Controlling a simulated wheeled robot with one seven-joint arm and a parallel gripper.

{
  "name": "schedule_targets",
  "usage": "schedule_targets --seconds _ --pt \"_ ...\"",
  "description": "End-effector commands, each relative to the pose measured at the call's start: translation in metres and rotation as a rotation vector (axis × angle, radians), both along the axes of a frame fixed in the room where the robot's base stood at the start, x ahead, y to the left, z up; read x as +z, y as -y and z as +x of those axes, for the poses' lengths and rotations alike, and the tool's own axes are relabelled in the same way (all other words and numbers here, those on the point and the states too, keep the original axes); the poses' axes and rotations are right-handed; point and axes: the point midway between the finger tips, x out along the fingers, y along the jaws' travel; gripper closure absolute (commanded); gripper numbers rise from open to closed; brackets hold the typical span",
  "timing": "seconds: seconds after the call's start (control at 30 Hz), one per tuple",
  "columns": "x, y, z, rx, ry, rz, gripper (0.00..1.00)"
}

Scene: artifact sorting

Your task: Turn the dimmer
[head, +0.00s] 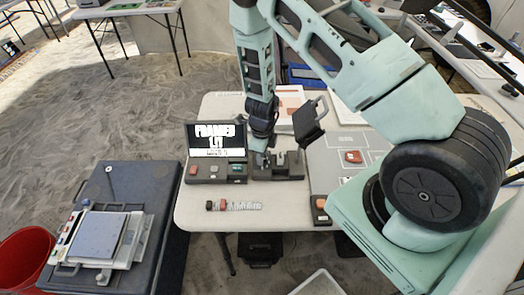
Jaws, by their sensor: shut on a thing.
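My gripper (262,158) points down at the left part of a dark base (289,177) on the white table. It is shut on a small part there, which I take to be the dimmer; the jaws hide most of it. Grey upright pieces stand on the base just right of the jaws. A screen (216,140) reading "FRAMED" and "LIT" stands left of my gripper, behind a dark control box with a red button (193,170) and a teal button (237,168).
Small dark, red and pale pieces (233,206) lie near the table's front. A grey mat with a red block (353,157) lies to the right. A dark case (150,185) stands at left.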

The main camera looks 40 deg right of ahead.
Motion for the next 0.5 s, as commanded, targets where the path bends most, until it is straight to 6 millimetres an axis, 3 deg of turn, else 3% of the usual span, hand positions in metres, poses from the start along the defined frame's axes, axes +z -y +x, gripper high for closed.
schedule_targets --seconds 0.5 --pt "0.0010 0.0004 0.0006 -0.203 0.001 0.000 0.98"
